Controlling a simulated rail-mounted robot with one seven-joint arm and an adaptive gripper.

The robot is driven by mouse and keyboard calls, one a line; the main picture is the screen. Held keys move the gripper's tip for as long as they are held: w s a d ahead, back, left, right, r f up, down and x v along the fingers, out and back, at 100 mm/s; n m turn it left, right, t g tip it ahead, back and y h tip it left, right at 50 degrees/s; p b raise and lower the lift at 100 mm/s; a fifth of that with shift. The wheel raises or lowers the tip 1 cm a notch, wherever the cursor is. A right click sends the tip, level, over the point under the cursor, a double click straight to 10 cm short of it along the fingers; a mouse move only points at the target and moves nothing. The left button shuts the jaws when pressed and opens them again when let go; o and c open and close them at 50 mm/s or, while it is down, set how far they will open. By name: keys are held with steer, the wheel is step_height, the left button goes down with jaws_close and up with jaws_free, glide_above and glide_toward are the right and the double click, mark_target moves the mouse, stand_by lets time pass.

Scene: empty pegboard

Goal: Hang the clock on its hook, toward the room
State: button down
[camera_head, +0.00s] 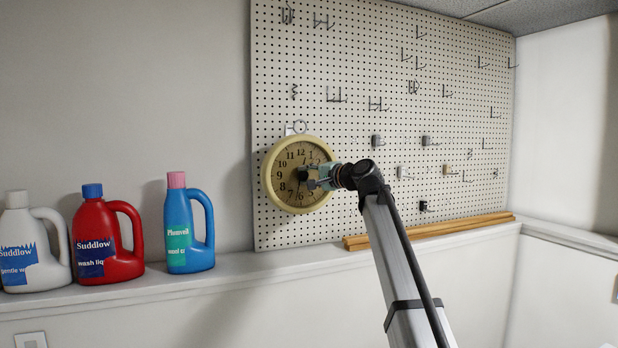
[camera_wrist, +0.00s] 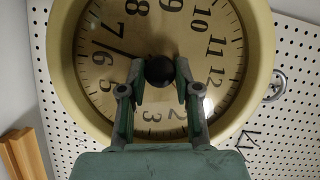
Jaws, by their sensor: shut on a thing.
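The clock (camera_head: 283,180) is round, with a cream rim and a tan face with black numerals. It is in front of the pegboard's lower left part, face toward the room, with 12 at the top. In the wrist view the clock (camera_wrist: 108,35) appears turned. My gripper (camera_head: 309,174) is at the face's centre. In the wrist view my gripper (camera_wrist: 160,72) is shut on the black central knob (camera_wrist: 158,71). A metal hook with a round plate (camera_head: 298,127) shows just above the rim; it also shows in the wrist view (camera_wrist: 277,85). The clock's back is hidden.
The pegboard (camera_head: 350,60) carries several empty hooks and small grey holders. A white jug (camera_head: 45,268), a red jug (camera_head: 120,262) and a blue bottle (camera_head: 178,252) stand on the ledge at left. Wooden strips (camera_head: 430,231) lie along the ledge below the board.

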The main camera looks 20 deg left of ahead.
steer(key=shift+w+a+f, duration=0.1)
steer(key=shift+w+a, duration=2)
steer(key=shift+w, duration=0.15)
steer(key=shift+w+a+f+b, duration=0.35)
steer(key=shift+w+f+b, duration=0.1)
steer(key=shift+b, duration=0.15)
